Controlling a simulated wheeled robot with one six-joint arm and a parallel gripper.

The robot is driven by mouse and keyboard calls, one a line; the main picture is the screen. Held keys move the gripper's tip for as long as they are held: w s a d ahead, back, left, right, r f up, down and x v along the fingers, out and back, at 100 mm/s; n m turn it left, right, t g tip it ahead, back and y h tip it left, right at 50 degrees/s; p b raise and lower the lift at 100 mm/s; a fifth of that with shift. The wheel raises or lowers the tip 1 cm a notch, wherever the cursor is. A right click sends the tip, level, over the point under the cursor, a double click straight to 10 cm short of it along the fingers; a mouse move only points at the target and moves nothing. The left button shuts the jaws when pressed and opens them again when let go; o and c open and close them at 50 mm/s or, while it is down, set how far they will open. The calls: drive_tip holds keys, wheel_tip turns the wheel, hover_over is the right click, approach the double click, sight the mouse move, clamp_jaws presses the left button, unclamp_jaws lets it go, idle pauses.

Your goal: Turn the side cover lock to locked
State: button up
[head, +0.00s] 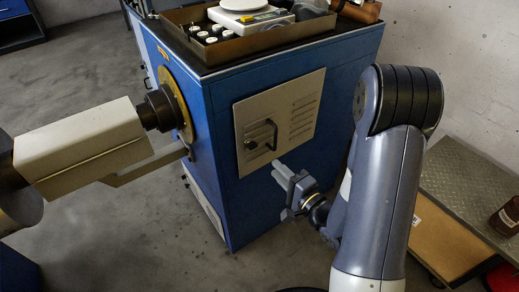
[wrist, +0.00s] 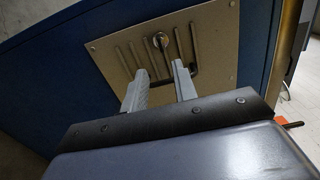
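The side cover (head: 301,92) is a beige louvred panel on the blue cabinet's side; it also shows in the wrist view (wrist: 222,30). Its lock (head: 250,144) is a small round metal piece beside a dark bent handle (head: 273,134). In the wrist view the lock (wrist: 161,40) has a short part pointing down, and the handle (wrist: 194,55) passes beside and below it. My gripper (head: 278,168) is just below and in front of the panel. In the wrist view my gripper (wrist: 160,75) has its two fingers apart, with nothing held between them. Whether a fingertip touches the handle, I cannot tell.
The blue cabinet (head: 222,150) carries a tray (head: 245,45) with several small white-topped pieces and a scale (head: 250,18). A beige machine arm (head: 80,150) joins the cabinet at left. A low platform (head: 470,190) stands at right. Floor in front is clear.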

sight(252, 146)
drive_tip(key=x, duration=1)
clamp_jaws()
